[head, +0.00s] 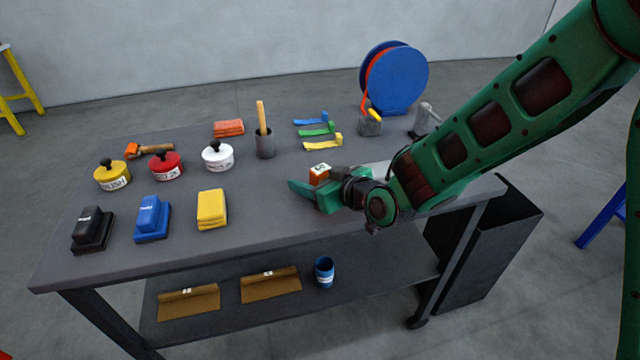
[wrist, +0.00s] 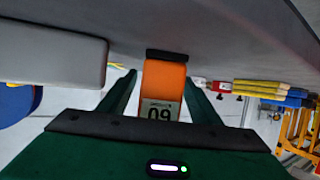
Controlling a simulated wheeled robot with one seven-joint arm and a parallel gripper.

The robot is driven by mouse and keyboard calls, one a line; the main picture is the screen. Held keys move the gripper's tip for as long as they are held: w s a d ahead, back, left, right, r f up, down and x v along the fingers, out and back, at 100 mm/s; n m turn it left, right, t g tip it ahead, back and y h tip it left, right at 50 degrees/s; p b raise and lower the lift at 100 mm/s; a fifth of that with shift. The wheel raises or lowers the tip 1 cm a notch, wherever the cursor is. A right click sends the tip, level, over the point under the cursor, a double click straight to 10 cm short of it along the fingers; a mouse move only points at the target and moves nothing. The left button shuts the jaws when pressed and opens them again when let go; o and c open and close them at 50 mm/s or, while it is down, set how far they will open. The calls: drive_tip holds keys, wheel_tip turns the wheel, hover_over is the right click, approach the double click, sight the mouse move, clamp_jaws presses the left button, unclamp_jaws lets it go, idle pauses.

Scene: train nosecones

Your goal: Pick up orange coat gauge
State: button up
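The orange coat gauge (head: 319,176) stands on the table's right part, with a white display on top. In the wrist view the gauge (wrist: 164,82) shows an orange body, a dark end against the table and a display reading 60. My green gripper (head: 311,189) is low over the table at the gauge. In the wrist view my gripper (wrist: 161,92) has its two fingers spread, one on each side of the gauge. Narrow gaps show between the fingers and the gauge, so it is not clamped. In the head view the gripper hides the gauge's lower part.
A light grey block (wrist: 50,55) lies close beside one finger. Yellow, green and blue strips (head: 322,142) lie behind the gauge. A blue spool (head: 402,80) stands at the back.

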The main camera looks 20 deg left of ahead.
drive_tip(key=c, duration=1.2)
drive_tip(key=shift+r, duration=0.1)
drive_tip(key=shift+c, duration=0.2)
